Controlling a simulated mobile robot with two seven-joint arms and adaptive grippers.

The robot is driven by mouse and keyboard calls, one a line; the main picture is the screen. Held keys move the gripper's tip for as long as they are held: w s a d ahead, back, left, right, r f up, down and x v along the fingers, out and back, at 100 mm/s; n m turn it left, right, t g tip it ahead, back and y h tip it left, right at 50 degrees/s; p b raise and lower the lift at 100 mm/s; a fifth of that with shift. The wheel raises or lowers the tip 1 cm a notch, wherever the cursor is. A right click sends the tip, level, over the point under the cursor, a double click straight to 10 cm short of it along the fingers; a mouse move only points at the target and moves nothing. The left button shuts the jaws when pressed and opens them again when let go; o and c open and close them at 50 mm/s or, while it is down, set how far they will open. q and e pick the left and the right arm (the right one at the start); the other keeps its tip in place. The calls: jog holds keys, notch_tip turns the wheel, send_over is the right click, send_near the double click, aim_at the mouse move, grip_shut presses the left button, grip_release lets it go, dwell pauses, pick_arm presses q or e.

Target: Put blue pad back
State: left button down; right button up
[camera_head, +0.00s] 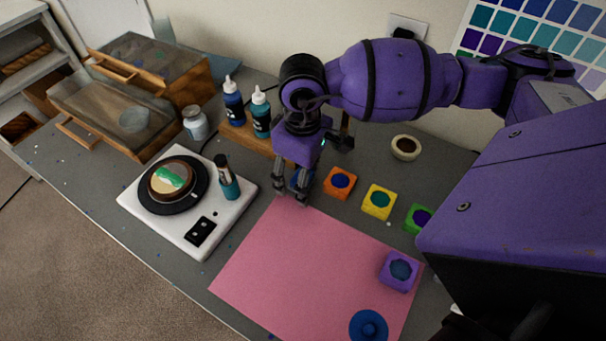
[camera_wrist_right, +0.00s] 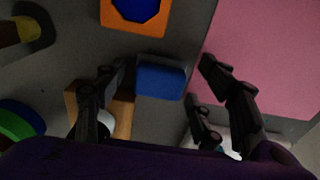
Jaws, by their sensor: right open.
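A blue block, seemingly the blue pad (camera_wrist_right: 160,82), sits on the grey table just left of the orange pad (camera_head: 341,182). In the head view it is mostly hidden behind the fingers. My right gripper (camera_head: 291,197) points down over it. In the right wrist view the open fingers (camera_wrist_right: 160,95) stand on either side of the blue block, with gaps showing. My left gripper is not in view.
The yellow pad (camera_head: 379,201) and green pad (camera_head: 418,217) continue the row. A purple pad (camera_head: 399,272) and a blue round piece (camera_head: 368,327) lie on the pink mat (camera_head: 290,270). Bottles (camera_head: 261,115) on a wooden stand and a white turntable unit (camera_head: 140,200) are to the left.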

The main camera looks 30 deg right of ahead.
notch_tip(320, 180, up, 12)
jog(key=shift+r+b, duration=0.15)
jog(key=shift+b, duration=0.25)
dwell(0.4)
